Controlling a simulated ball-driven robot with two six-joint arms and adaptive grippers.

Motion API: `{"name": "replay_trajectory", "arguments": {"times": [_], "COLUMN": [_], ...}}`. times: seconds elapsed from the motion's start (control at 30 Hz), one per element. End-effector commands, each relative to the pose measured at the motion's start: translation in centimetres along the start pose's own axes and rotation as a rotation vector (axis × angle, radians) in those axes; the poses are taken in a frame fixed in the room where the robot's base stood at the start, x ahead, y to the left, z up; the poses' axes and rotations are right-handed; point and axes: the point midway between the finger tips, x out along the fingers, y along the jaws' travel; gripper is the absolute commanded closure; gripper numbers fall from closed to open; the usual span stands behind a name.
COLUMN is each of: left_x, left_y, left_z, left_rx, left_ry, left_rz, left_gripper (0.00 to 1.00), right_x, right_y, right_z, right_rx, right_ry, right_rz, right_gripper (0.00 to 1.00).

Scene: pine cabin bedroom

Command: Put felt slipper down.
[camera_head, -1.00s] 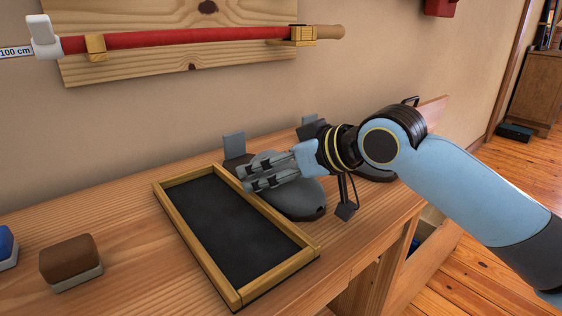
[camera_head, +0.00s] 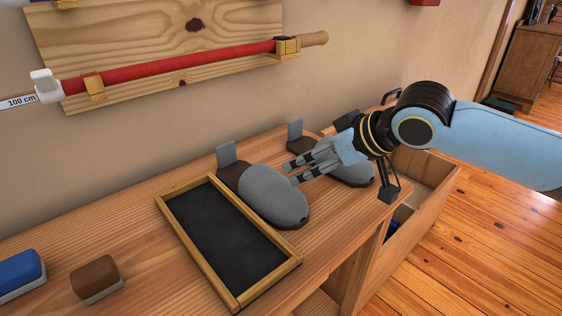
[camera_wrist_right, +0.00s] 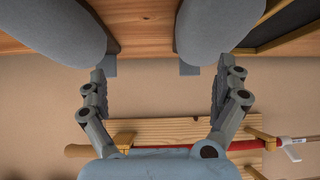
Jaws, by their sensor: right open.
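A grey felt slipper (camera_head: 273,192) with a dark brown sole lies on the wooden bench, right beside the wood-framed dark tray. A second grey felt slipper (camera_head: 350,172) lies to its right, partly hidden behind my gripper. My right gripper (camera_head: 300,169) is open and empty, its fingers between the two slippers as seen from the head. In the right wrist view the gripper (camera_wrist_right: 158,78) is spread wide, with one slipper (camera_wrist_right: 58,30) at upper left and the other (camera_wrist_right: 218,28) at upper right. My left gripper is out of view.
The tray (camera_head: 177,236) lies left of the slippers. A grey upright plate (camera_head: 227,153) stands at the slipper's back end. A brown block (camera_head: 96,277) and a blue block (camera_head: 20,274) sit at left. An open drawer (camera_head: 424,232) juts out below the bench at right.

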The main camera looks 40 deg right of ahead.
Motion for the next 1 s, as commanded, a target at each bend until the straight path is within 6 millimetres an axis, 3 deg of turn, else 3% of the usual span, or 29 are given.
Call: {"name": "replay_trajectory", "arguments": {"times": [0.03, 0.1, 0.27, 0.5, 1.0], "left_x": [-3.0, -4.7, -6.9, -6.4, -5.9], "left_y": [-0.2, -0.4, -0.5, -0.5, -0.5], "left_z": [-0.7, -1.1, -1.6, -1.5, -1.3], "left_rx": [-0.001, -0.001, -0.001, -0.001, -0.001], "left_ry": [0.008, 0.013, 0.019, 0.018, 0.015], "left_rz": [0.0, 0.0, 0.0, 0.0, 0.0], "left_gripper": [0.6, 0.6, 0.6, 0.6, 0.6], "right_x": [-0.3, 0.3, 0.7, 3.7, 9.3], "right_y": [0.5, 0.0, -2.8, -4.7, -6.2], "right_z": [-2.5, -3.4, -5.0, -3.8, -1.4], "right_rx": [0.039, 0.064, 0.069, 0.064, 0.063], "right_ry": [-0.064, -0.17, -0.322, -0.36, -0.357], "right_rz": [-0.01, -0.065, -0.225, -0.28, -0.275], "right_gripper": [0.0, 0.0, 0.0, 0.0, 0.0]}}
